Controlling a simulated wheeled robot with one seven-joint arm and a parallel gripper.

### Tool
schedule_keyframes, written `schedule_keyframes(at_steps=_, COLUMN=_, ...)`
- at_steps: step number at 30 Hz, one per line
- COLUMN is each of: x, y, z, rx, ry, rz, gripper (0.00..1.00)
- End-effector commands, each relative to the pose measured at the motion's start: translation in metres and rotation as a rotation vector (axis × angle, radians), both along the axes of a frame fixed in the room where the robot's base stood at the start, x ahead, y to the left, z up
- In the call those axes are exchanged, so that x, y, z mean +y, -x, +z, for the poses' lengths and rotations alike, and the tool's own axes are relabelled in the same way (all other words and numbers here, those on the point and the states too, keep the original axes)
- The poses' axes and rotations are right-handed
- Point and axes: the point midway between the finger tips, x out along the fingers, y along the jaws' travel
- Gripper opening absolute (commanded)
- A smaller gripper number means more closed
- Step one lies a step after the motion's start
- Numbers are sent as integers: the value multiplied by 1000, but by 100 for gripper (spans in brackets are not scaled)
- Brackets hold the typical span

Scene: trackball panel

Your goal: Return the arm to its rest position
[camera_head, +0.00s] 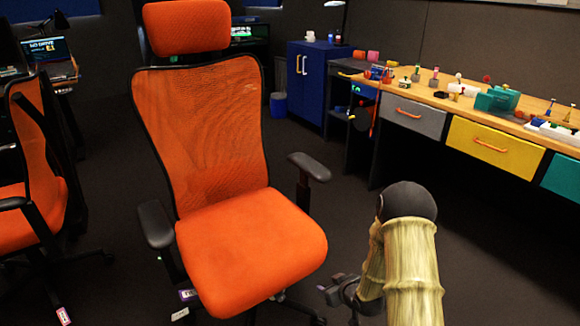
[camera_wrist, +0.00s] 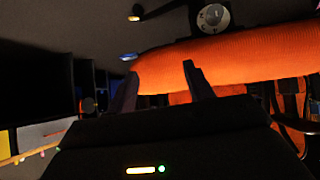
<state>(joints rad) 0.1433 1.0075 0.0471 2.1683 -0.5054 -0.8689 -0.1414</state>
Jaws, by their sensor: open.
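My arm (camera_head: 412,255) shows at the lower right of the head view, bent low, with a yellowish ribbed cover and a dark rounded joint on top. My gripper (camera_head: 328,287) is at its lower left end, dark, just right of the orange chair's seat and above the floor. In the wrist view, my gripper (camera_wrist: 158,78) shows two dark fingers spread apart with nothing between them. The orange seat (camera_wrist: 220,52) of the chair lies beyond the fingertips there. I cannot tell how far the fingertips are from the chair.
The orange office chair (camera_head: 250,245) stands close to my gripper. A second orange chair (camera_head: 35,200) is at the left. A workbench (camera_head: 440,100) with grey, yellow and teal drawers and small items runs along the right. A blue cabinet (camera_head: 308,85) stands behind. Dark floor (camera_head: 500,240) right of my arm is clear.

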Motion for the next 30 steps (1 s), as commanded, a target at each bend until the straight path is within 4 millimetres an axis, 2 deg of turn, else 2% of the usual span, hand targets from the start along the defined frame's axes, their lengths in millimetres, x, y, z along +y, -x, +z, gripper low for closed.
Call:
schedule_keyframes(at_steps=1, x=-4, y=1, z=16, rx=19, ry=25, rz=-17, gripper=52)
schedule_keyframes(at_steps=5, x=-14, y=11, z=48, rx=92, ry=77, rz=-74, gripper=52)
schedule_keyframes(at_steps=11, x=-27, y=40, z=96, rx=206, ry=132, rz=-173, gripper=52)
schedule_keyframes(at_steps=17, x=-34, y=84, z=141, rx=323, ry=157, rz=-276, gripper=52)
schedule_keyframes(at_steps=21, x=-36, y=121, z=170, rx=407, ry=155, rz=-346, gripper=52)
schedule_keyframes(at_steps=30, x=-31, y=190, z=206, rx=550, ry=124, rz=-442, gripper=52)
